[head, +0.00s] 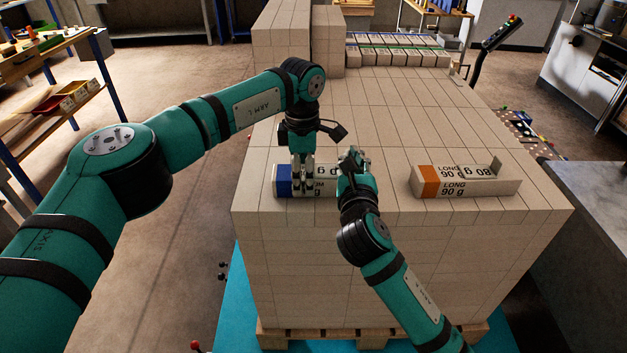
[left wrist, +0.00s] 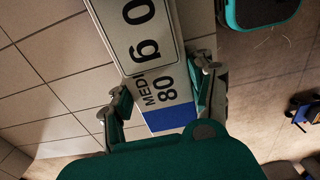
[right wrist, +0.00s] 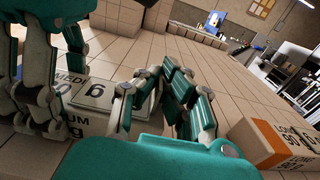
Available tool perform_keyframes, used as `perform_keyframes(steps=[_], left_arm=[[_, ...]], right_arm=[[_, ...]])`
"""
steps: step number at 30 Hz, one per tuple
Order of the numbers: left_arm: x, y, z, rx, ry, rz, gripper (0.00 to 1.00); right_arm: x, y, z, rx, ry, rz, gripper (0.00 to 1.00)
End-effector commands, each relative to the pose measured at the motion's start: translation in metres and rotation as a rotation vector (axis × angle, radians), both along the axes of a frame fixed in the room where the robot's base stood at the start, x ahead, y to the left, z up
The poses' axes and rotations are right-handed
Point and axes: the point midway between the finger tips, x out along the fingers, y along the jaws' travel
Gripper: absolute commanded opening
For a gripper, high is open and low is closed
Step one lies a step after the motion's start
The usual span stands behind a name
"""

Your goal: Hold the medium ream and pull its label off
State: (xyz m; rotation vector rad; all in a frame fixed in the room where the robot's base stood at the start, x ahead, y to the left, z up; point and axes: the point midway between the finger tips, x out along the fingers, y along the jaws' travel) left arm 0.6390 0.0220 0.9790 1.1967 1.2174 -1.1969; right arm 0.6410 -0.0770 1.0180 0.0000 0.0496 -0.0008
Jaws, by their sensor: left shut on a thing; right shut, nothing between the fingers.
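The medium ream (head: 284,181), white with a blue end, lies on top of the big stack. My left gripper (head: 302,186) points down and is shut across it; the left wrist view shows fingers on both sides of the ream (left wrist: 172,116), near its blue end. The label (left wrist: 143,32), a dark-edged card with large print, lies over the ream's top away from the blue end. In the right wrist view the label (right wrist: 100,95) is beside my right gripper. My right gripper (head: 351,158) is shut and empty at the ream's right end; touching the label cannot be told.
A long ream (head: 465,188) with an orange end and its own raised label lies to the right on the stack (head: 400,240). Clear stack top separates the two reams. Taller stacked blocks (head: 283,40) and a row of reams (head: 398,50) stand at the back.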

Motion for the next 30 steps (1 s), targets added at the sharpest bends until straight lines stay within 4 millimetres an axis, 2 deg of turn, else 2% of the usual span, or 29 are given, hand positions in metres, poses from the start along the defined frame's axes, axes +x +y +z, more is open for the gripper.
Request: perform_keyframes(steps=[30], left_arm=[[0.0,0.001,0.0,0.001,0.0,0.001,0.16]], right_arm=[[0.0,0.0,0.027,0.0,-0.001,0.0,0.0]])
